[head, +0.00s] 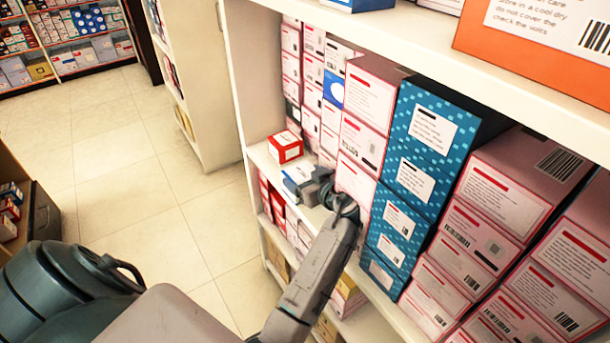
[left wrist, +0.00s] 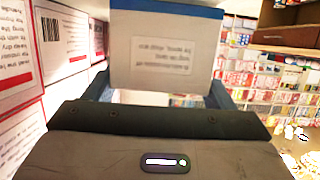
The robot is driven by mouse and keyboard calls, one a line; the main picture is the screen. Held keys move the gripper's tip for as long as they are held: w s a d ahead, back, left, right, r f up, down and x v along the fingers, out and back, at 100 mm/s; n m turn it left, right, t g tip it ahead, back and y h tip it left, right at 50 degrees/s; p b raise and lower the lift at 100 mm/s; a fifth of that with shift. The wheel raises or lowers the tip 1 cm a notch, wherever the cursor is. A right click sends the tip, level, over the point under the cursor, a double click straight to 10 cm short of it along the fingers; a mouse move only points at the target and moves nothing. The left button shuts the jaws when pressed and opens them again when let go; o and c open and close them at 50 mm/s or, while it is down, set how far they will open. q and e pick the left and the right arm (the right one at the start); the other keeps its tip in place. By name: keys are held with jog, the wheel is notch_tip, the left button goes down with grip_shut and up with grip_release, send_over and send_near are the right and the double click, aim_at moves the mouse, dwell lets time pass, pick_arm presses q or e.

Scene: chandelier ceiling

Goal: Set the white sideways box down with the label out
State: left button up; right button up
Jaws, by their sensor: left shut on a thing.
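The white box (head: 297,175) has blue edges and lies at the front of a shelf bay, in line with my left gripper (head: 312,187). In the left wrist view the white box (left wrist: 165,50) sits between the two fingers of my left gripper (left wrist: 160,92), which is shut on it. Its face toward that camera carries a pale label with upside-down print, and a blue edge runs along the top. The gripper hides part of the box in the head view. I cannot tell whether its underside touches the shelf. My right gripper is not in view.
A small red-and-white box (head: 286,146) stands on the shelf (head: 258,155) just behind the white box. Pink-and-white stacks (head: 369,95) and teal boxes (head: 424,130) stand close on the right. The tiled floor (head: 150,200) at left is clear.

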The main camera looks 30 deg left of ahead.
pick_arm(q)
jog(key=shift+f, duration=0.1)
jog(key=o, duration=1.1)
